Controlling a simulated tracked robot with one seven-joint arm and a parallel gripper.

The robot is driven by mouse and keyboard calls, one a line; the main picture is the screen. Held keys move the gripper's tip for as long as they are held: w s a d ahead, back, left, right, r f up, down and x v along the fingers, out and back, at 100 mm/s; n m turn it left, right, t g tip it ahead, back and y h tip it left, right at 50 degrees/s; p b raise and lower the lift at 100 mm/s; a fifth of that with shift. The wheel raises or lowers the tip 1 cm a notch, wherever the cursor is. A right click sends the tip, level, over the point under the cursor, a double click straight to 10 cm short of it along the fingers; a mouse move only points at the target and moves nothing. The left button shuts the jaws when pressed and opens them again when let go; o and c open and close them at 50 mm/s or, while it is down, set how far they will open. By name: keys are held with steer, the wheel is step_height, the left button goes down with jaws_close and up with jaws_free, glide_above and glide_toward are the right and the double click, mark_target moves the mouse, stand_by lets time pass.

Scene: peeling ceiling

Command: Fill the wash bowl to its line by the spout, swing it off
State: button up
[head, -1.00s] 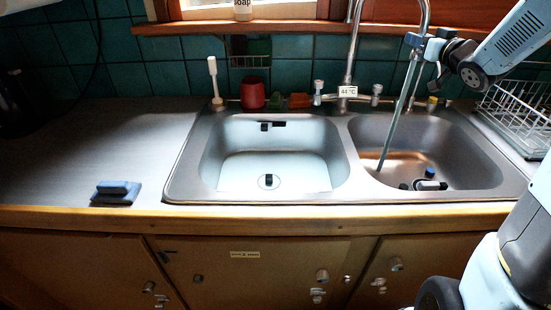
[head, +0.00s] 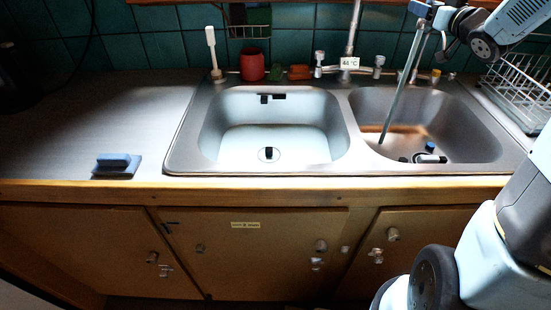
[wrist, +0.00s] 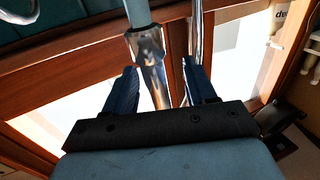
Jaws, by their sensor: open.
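The wash bowl, which I take to be the pale left basin (head: 222,130), has a black plug-like piece (head: 268,153) at its bottom and dark marks on its back wall. I cannot make out its water level or fill line. The spout's upper part is cut off in the head view; its chrome end shows in the wrist view (wrist: 148,50). A water stream (head: 400,85) runs from it into the right basin (head: 470,120). My gripper (head: 421,9) is at the spout. In the wrist view my gripper (wrist: 160,85) is open, with the spout end between its spread fingers.
A tap base with a 44 °C tag (head: 349,63) stands behind the basins. A dish rack (head: 515,90) is at the right, and a red cup (head: 252,64) and brush (head: 212,50) at the back.

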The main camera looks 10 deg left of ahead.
stand_by(0.3)
steer(key=v, duration=1.3)
steer(key=shift+s+d, duration=0.2)
steer(key=shift+s, duration=0.15)
steer(key=shift+c, duration=1.1)
steer(key=s+d+r+m+h, duration=0.2)
steer(key=s+d+m+h, duration=0.15)
steer(key=h, duration=0.55)
steer(key=s+a+f+g, duration=0.2)
steer(key=s+a+g, duration=0.1)
steer(key=s, duration=0.5)
steer(key=s+a+f+m+g, duration=0.1)
steer(key=s+a+f+g, duration=0.1)
steer(key=s, duration=0.5)
steer(key=s+a+f+m+g, duration=0.1)
steer(key=s+a+g, duration=0.3)
steer(key=s, duration=0.4)
steer(key=shift+s+a+f+g, duration=0.3)
steer(key=shift+a+f+g, duration=0.1)
steer(key=shift+f+g, duration=0.3)
steer(key=shift+o, duration=0.3)
